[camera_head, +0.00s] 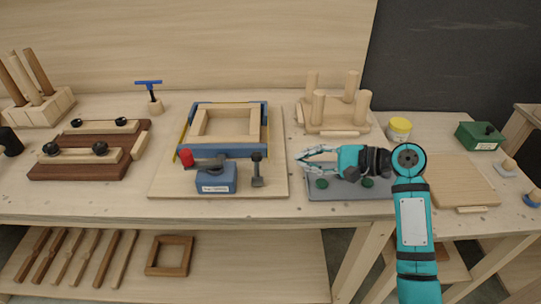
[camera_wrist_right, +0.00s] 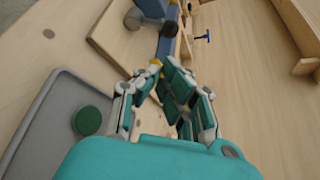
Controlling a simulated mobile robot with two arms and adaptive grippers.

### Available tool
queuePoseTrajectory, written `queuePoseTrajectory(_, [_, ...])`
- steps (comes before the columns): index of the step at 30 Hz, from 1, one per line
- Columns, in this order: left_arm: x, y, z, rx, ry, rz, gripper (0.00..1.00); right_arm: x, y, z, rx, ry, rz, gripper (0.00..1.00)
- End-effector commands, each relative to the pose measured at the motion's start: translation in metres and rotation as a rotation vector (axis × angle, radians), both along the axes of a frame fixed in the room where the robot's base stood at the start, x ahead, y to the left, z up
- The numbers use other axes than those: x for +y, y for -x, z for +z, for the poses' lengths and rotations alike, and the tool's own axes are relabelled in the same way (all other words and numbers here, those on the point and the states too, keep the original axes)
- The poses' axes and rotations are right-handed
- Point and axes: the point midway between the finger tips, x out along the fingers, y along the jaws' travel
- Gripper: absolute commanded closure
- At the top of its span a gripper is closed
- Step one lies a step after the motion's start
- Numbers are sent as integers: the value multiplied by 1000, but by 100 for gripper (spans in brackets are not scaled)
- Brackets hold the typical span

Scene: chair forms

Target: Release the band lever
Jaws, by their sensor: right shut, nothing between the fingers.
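A band lever (camera_head: 207,163) with a red knob (camera_head: 187,157) lies roughly level, pointing left, on top of a blue block (camera_head: 216,181) with a white label. Behind it, a blue band clamp (camera_head: 264,125) surrounds a square wooden frame (camera_head: 225,113). My right gripper (camera_head: 301,158) is shut and empty, pointing left, above the grey tray and to the right of the lever, clear of it. In the right wrist view the fingers (camera_wrist_right: 157,68) close together at their tips, with part of the blue clamp (camera_wrist_right: 167,40) beyond. My left gripper is not in view.
A dark upright post (camera_head: 257,170) stands right of the blue block. The grey tray (camera_head: 335,192) holds green discs (camera_head: 322,183). An upturned peg-legged stool form (camera_head: 333,112) and a yellow-lidded jar (camera_head: 399,129) stand behind my right arm. A blue T-handle (camera_head: 148,84) stands at the back.

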Motion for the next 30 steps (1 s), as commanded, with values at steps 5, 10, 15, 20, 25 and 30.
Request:
queuePoseTrajectory(5, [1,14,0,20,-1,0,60,10,-4,-3,1,-2,1,100])
queuePoseTrajectory(10, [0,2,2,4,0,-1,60,35,-15,-12,3,-3,1,100])
queuePoseTrajectory(15, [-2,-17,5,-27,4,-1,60,61,-27,-22,2,-1,1,100])
queuePoseTrajectory(20, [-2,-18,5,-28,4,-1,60,78,-36,-29,2,0,0,100])
queuePoseTrajectory(25, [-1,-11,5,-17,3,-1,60,86,-39,-32,1,1,0,100])
queuePoseTrajectory(30, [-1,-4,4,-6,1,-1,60,86,-39,-32,0,2,-1,100])
